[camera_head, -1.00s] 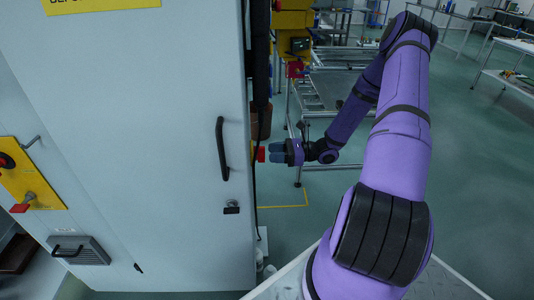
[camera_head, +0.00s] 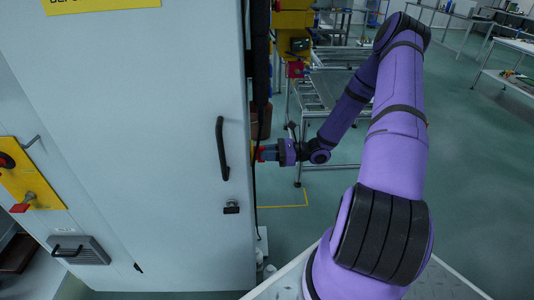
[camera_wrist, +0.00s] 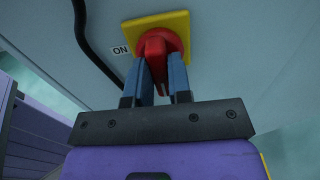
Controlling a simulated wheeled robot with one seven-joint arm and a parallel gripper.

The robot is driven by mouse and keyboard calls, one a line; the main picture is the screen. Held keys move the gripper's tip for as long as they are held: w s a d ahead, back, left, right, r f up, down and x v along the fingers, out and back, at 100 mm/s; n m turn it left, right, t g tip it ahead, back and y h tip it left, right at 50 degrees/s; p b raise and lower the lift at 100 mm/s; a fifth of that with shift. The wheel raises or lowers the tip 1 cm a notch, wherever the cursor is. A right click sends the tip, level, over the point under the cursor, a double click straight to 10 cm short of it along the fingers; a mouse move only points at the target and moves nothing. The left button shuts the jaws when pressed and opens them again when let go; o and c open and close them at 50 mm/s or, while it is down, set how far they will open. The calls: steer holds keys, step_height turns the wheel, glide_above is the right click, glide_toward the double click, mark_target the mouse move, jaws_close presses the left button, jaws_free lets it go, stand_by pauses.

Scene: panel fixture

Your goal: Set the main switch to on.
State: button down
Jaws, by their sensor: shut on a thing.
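The main switch (camera_wrist: 157,43) is a red rotary knob on a yellow square plate (camera_wrist: 175,22), seen in the wrist view. A white "ON" label (camera_wrist: 121,50) is left of the plate. My gripper (camera_wrist: 162,68) is shut on the knob's red handle, one blue finger on each side. The handle points down toward my gripper, tilted a little, and not at the label. In the head view my gripper (camera_head: 268,152) reaches the cabinet's right side, and only a sliver of the red knob (camera_head: 258,153) shows there. The rest is hidden by the cabinet edge.
The large grey cabinet (camera_head: 150,130) fills the left, with a black door handle (camera_head: 221,148). A black cable (camera_wrist: 95,45) runs near the switch. Another yellow panel with a red switch (camera_head: 35,195) is at far left. Metal tables (camera_head: 335,90) stand behind my arm.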

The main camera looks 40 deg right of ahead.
steer(key=shift+m, duration=8.9)
steer(key=c, duration=1)
jaws_free()
steer(key=shift+c, duration=0.2)
steer(key=shift+d, duration=0.1)
